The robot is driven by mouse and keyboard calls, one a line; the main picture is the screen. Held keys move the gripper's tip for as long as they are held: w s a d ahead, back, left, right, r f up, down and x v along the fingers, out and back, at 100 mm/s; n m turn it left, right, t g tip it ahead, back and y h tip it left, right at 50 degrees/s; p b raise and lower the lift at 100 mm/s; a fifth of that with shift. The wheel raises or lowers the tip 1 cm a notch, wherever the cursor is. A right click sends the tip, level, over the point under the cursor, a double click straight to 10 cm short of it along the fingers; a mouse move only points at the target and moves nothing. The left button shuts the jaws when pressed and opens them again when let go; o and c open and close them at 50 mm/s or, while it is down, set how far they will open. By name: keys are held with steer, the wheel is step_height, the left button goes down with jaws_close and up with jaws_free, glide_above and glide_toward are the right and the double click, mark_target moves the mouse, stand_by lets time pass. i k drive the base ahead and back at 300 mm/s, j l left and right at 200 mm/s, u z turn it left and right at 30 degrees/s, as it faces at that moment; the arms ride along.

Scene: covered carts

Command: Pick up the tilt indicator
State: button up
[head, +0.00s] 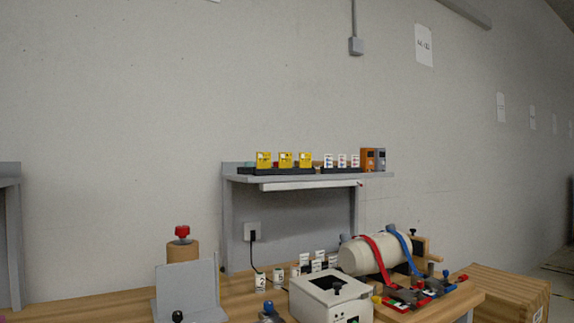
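No object is clearly recognisable as the tilt indicator at this size. Small upright items that could include it are several white tags with dark marks (318,262) on the wooden bench, and three yellow items (285,160) and several small white-and-dark items (342,161) on the grey shelf. Orange and grey blocks (372,159) stand at the shelf's right end. My gripper is not in view, so its distance from these things cannot be told.
A grey shelf (305,180) stands at the back of the bench (237,291). A white box with a dark opening (331,297), a cream cylinder with red and blue straps (366,256), a grey angled plate (187,288) and a red-topped wooden cylinder (183,250) crowd the bench. A wooden crate (512,290) is right.

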mark_target(305, 159)
steer(key=l+u, duration=0.15)
steer(key=u, duration=0.25)
steer(key=l+u, duration=0.2)
steer(key=u, duration=0.2)
steer(key=l+u, duration=0.2)
steer(key=u, duration=0.25)
steer(key=l+u, duration=0.2)
steer(key=l, duration=0.2)
steer(key=k+l+u, duration=0.2)
steer(key=l, duration=0.15)
steer(key=l+u, duration=0.2)
steer(key=l, duration=0.2)
steer(key=k+l+u, duration=0.1)
steer(key=l, duration=0.3)
steer(key=k+l, duration=0.2)
steer(key=l, duration=0.15)
steer(key=k+l+u, duration=0.15)
steer(key=l, duration=0.25)
